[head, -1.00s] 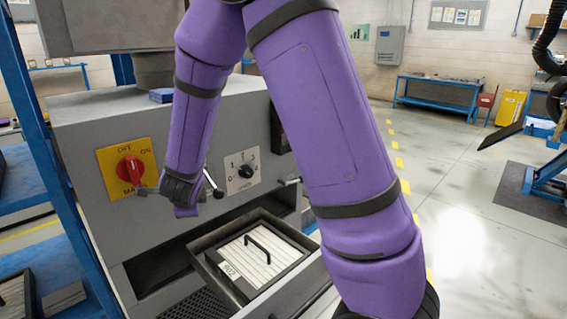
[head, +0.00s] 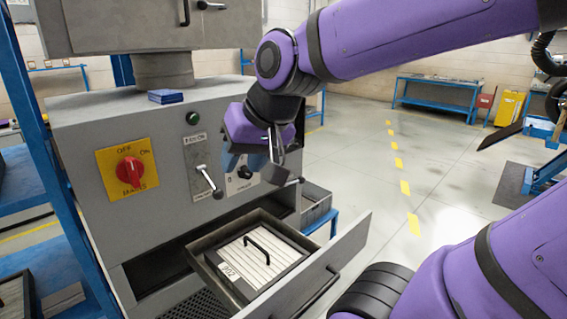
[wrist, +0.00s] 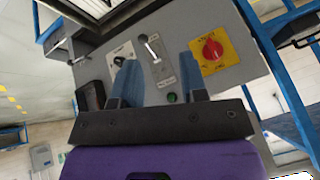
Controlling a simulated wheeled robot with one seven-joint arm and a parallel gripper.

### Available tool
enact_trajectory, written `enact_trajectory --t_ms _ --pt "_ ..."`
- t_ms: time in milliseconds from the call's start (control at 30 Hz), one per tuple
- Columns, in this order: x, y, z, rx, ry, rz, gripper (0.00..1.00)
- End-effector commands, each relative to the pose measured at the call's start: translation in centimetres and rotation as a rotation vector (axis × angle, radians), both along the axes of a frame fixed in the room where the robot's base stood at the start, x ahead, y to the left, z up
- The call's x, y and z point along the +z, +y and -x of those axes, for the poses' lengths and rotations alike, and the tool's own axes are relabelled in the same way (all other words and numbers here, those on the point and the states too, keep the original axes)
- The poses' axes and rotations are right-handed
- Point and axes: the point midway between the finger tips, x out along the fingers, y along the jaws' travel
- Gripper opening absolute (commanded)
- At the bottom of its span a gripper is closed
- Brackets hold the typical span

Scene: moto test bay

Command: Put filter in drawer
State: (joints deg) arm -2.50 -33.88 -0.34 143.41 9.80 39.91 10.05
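The filter (head: 262,262), a white pleated panel with a dark frame, a black handle and a label reading 902, lies in the open drawer (head: 345,250) of the grey machine. Its handle faces up. My gripper (head: 255,165) is above and behind the filter, in front of the machine's control panel, and does not touch the filter. In the wrist view my gripper (wrist: 158,62) shows two blue fingers spread apart with nothing between them. Part of the drawer shows at the top of the wrist view (wrist: 85,18).
The grey machine (head: 85,150) carries a red switch (head: 130,171), a lever (head: 207,180) and a small blue box (head: 165,96) on top. Another framed panel (head: 12,298) sits on the blue rack at left. Open floor (head: 450,170) lies to the right.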

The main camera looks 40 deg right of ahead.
Motion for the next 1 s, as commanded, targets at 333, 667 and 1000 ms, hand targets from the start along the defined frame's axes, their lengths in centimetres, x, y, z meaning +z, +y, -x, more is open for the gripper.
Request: enact_trajectory --t_ms 333,667,1000 --pt "0.6 -2.7 6.7 0.173 0.054 0.238 0.40" --pt "0.6 -2.8 6.9 0.178 0.057 0.246 0.40" --pt "0.6 -2.8 6.8 0.178 0.057 0.245 0.40"
